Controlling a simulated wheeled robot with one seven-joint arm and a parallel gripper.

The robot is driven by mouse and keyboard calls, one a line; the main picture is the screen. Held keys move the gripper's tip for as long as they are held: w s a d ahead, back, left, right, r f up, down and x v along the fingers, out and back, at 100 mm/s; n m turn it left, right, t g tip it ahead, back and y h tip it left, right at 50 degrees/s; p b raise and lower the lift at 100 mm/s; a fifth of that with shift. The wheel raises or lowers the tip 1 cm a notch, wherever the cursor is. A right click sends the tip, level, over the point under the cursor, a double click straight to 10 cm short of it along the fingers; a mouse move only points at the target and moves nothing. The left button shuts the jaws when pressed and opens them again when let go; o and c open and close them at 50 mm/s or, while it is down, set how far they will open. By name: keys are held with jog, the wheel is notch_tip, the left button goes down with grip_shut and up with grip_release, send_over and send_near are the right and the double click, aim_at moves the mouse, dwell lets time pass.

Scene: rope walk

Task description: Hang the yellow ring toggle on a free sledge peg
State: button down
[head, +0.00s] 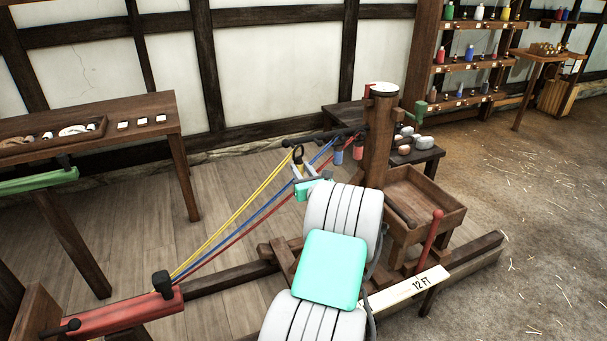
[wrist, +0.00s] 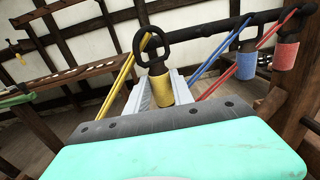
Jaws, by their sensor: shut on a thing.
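The yellow ring toggle has a dark ring (wrist: 151,42) above a yellow sleeve (wrist: 160,90). My gripper (wrist: 160,92) is shut on the sleeve, with the ring standing up above the pale fingers. In the head view my gripper (head: 304,170) holds the toggle (head: 298,155) at the left end of a dark bar (head: 325,135) on the sledge post (head: 377,145). In the wrist view the ring overlaps the bar's left end (wrist: 185,35); I cannot tell whether it is around it. Yellow strands run from the ring down to the left.
A blue toggle (wrist: 246,64) and a red toggle (wrist: 286,55) hang from the bar to the right, with strands attached. The strands slope to a red beam (head: 120,310) at lower left. A wooden tray (head: 425,200) and a red lever (head: 431,240) stand right of the post.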

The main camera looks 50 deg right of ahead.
jog(key=shift+x, duration=1.5)
jog(key=shift+w+d+f, duration=0.3)
jog(key=shift+w+f, duration=0.25)
jog(key=shift+w, duration=0.15)
jog(key=c, duration=1)
grip_release()
